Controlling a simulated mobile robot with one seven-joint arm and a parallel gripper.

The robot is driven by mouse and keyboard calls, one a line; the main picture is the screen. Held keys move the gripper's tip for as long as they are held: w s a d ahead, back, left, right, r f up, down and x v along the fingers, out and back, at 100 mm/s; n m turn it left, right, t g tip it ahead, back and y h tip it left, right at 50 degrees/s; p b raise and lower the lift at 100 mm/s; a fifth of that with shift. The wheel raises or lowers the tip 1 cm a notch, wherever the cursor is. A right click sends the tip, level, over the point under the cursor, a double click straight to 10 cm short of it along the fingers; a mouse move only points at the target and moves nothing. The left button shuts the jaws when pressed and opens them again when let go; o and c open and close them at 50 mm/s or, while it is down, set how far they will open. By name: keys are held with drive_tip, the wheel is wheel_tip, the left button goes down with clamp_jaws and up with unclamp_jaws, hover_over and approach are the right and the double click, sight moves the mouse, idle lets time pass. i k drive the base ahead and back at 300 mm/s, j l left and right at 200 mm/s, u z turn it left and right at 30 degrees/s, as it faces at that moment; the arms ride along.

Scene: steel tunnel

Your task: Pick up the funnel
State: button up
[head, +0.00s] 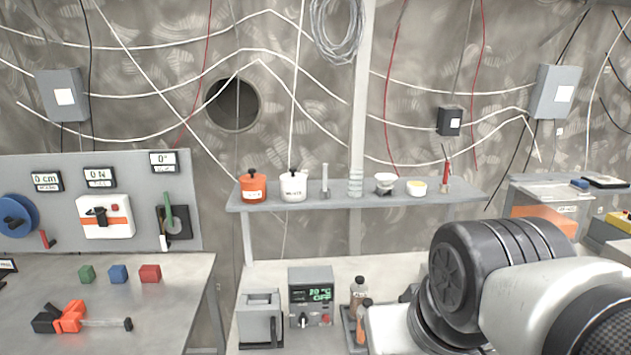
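No thing in the head view is clearly a funnel. On the shelf (330,196) along the back wall, a small white piece (385,179) with a wide top narrows to a dark lower part; it may be the funnel, but it is too small to tell. It stands between a stack of pale rings (355,183) and a white cup with yellowish contents (417,188). My arm fills the lower right of the view. My gripper is not in view.
An orange pot (253,187) and a white pot (293,187) stand on the shelf's left. Below are a grey box (260,321), a device with a green display (311,298) and bottles (357,294). A metal table (160,325) at left holds coloured blocks and an orange tool.

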sight(385, 184)
drive_tip(key=i+l+u, duration=0.2)
drive_tip(key=i+l, duration=0.25)
drive_tip(key=i+l+u, duration=0.15)
drive_tip(key=i+l, duration=0.3)
drive_tip(key=l, duration=0.25)
drive_tip(key=k+l, duration=0.1)
drive_tip(key=i, duration=0.2)
